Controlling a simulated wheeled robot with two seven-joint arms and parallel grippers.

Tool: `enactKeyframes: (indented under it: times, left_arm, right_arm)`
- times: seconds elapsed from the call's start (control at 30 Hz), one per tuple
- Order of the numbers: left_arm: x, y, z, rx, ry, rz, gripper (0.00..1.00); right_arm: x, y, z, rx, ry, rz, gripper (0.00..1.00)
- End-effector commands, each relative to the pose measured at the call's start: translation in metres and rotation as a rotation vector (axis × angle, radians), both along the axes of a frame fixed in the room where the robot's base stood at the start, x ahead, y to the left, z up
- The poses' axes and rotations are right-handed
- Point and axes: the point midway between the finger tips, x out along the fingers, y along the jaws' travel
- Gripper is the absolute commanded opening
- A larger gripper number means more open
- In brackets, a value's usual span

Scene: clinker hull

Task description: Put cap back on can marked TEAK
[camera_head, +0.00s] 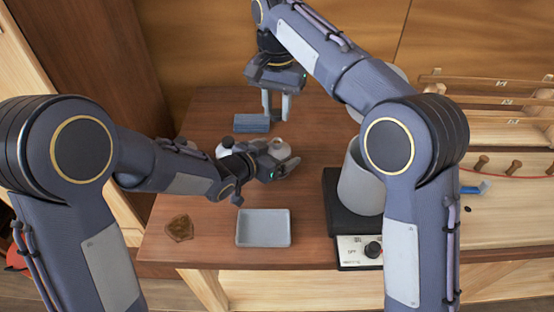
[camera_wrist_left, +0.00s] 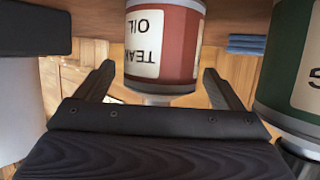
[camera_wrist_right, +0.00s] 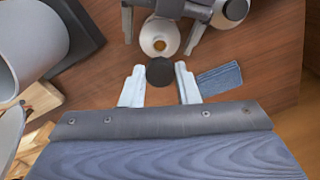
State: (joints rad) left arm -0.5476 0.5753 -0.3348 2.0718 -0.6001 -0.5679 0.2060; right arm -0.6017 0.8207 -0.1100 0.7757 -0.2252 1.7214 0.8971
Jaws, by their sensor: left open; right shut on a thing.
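The red can marked TEAK OIL (camera_wrist_left: 165,45) stands between the spread fingers of my left gripper (camera_wrist_left: 158,72) in the left wrist view. Its pale top (camera_head: 279,146) shows in the head view beside the left gripper, partly hidden by it. In the right wrist view the can's open mouth (camera_wrist_right: 160,45) faces up, uncapped. My left gripper is open around the can. My right gripper (camera_wrist_right: 160,85) is shut on a dark round cap (camera_wrist_right: 160,71), held apart from the can, on its far side in the head view. The cap cannot be made out in the head view.
A green can (camera_wrist_left: 292,75) stands close beside the red can. A blue folded cloth (camera_head: 252,123) lies behind. A grey tray (camera_head: 263,243) and a brown piece (camera_head: 180,228) lie in front. A grey pot (camera_head: 358,185) stands on a dark appliance (camera_head: 350,225) at right.

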Motion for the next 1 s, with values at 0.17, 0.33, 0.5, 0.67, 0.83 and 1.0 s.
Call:
enactKeyframes:
  times: [0.17,0.33,0.5,0.67,0.83,1.0]
  left_arm:
    - [0.014,-0.011,-0.007,0.001,0.001,0.000,0.89]
    - [0.017,-0.014,-0.009,-0.001,0.001,0.000,0.89]
    - [0.017,-0.014,-0.009,-0.001,0.001,0.000,0.89]
    - [0.017,-0.013,-0.009,-0.001,0.001,0.000,0.76]
    - [0.017,-0.013,-0.009,-0.001,0.001,0.000,0.54]
    - [0.017,-0.013,-0.009,0.000,0.000,0.000,0.32]
  right_arm:
    - [0.000,0.000,0.000,0.000,0.000,0.000,0.08]
    - [0.000,0.000,0.000,0.000,0.000,0.000,0.08]
    - [0.000,0.000,0.000,0.000,0.000,0.000,0.08]
    - [0.000,0.000,0.000,0.000,0.000,0.000,0.08]
    - [0.000,0.000,0.000,0.000,0.000,0.000,0.08]
    - [0.000,0.000,0.000,0.000,0.000,0.000,0.08]
